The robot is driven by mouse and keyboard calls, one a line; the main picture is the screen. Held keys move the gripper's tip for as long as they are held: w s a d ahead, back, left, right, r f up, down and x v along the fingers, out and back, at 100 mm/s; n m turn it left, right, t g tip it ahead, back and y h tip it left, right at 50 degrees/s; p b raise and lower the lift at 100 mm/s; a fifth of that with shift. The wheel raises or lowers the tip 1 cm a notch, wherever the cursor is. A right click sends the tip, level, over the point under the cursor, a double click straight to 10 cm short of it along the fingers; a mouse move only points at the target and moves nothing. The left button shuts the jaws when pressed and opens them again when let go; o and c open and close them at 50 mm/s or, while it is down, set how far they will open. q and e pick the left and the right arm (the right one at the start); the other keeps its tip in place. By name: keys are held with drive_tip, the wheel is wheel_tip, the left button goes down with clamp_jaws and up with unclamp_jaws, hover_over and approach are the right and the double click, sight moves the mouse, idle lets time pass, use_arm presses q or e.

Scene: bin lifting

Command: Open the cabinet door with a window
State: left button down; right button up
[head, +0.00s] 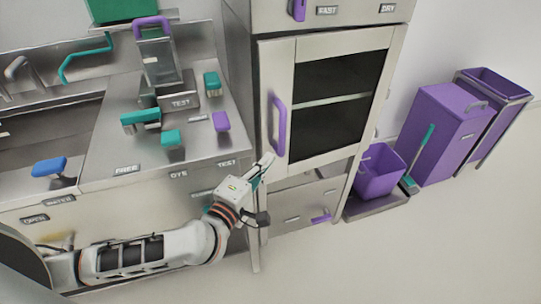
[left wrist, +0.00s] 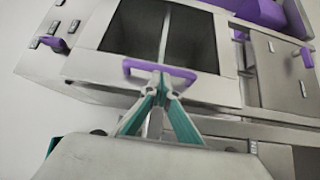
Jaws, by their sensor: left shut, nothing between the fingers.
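The cabinet door with a window (head: 278,68) is on the metal cabinet right of the counter and looks closed. Its dark window (head: 335,95) has a pale shelf line behind it. A purple vertical handle (head: 279,125) sits on the door's left side. My left gripper (head: 266,162) is just below and left of the handle, shut and empty. In the left wrist view, the teal fingers (left wrist: 161,90) meet just under the purple handle (left wrist: 160,69); I cannot tell whether they touch it. The right gripper is not in view.
The counter (head: 110,155) with several teal and purple brushes is left of the cabinet. A drawer (head: 290,208) is below the door. A small purple bin (head: 379,172) and a tall purple bin (head: 440,135) stand to the right. The floor in front is clear.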

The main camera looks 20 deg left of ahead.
sight(283, 143)
use_arm(q)
drive_tip(key=x, duration=0.8)
drive_tip(key=shift+w+b, duration=0.1)
drive_tip(key=shift+b, duration=0.2)
drive_tip(key=shift+d, duration=0.1)
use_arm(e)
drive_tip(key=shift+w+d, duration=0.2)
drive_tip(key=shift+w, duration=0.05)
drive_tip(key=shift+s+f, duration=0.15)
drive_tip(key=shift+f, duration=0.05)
use_arm(q)
drive_tip(key=shift+s+d+r, duration=0.1)
drive_tip(key=shift+s+d, duration=0.25)
drive_tip(key=shift+d, duration=0.15)
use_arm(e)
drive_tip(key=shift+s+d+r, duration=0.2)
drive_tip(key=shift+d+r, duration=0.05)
